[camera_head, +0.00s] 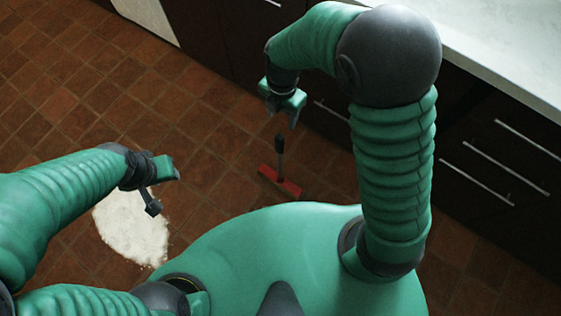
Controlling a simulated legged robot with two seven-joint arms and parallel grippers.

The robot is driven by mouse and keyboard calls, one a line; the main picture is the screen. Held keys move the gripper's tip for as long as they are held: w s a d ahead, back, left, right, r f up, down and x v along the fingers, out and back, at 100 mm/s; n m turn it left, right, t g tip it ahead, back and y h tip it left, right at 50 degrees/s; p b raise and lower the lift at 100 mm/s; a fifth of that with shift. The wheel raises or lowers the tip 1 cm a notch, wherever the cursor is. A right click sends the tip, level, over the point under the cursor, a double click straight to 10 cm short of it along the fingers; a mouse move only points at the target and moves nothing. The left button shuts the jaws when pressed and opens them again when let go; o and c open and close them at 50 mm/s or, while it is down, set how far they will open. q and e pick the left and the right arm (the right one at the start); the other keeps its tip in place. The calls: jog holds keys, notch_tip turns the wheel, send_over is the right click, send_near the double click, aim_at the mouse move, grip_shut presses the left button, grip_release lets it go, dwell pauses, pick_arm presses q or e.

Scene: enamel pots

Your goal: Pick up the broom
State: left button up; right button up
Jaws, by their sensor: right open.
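The broom is small, with a red head (280,181) on the floor and a short dark-and-grey handle (279,146) standing up from it. My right gripper (282,117) is open and empty, its fingers pointing down just above the handle top in the picture. A small gap shows between the fingers and the handle. My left gripper (152,205) is off to the left, over the edge of a white powder patch. It is seen from the side, and I cannot tell how its fingers stand.
The white powder patch (130,230) lies on the brown tiled floor (120,90) at the left. Dark cabinets (480,150) with metal handles and a pale countertop (500,40) run along the right and back. Free floor lies between the powder and the broom.

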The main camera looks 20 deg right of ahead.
jog(key=b, duration=0.2)
send_over(280, 135)
jog(key=f, duration=0.6)
jog(key=shift+s+a, duration=0.1)
jog(key=shift+a, duration=0.3)
jog(key=f, duration=0.2)
jog(key=f+b, duration=0.1)
jog(key=f, duration=0.1)
jog(key=f+b, duration=0.1)
jog(key=f, duration=0.1)
jog(key=shift+d, duration=0.4)
jog(key=f+b, duration=0.2)
jog(key=f, duration=0.1)
jog(key=f+b, duration=0.1)
jog(key=shift+a+f, duration=0.25)
jog(key=shift+f, duration=0.15)
pick_arm(q)
jog(key=s+x, duration=0.1)
jog(key=x, duration=0.6)
jog(key=shift+s+a+f, duration=0.35)
jog(key=shift+a+f, duration=0.05)
jog(key=shift+a, duration=0.05)
jog(key=shift+d, duration=0.1)
pick_arm(e)
jog(key=shift+r, duration=0.1)
jog(key=shift+c, duration=0.4)
grip_shut()
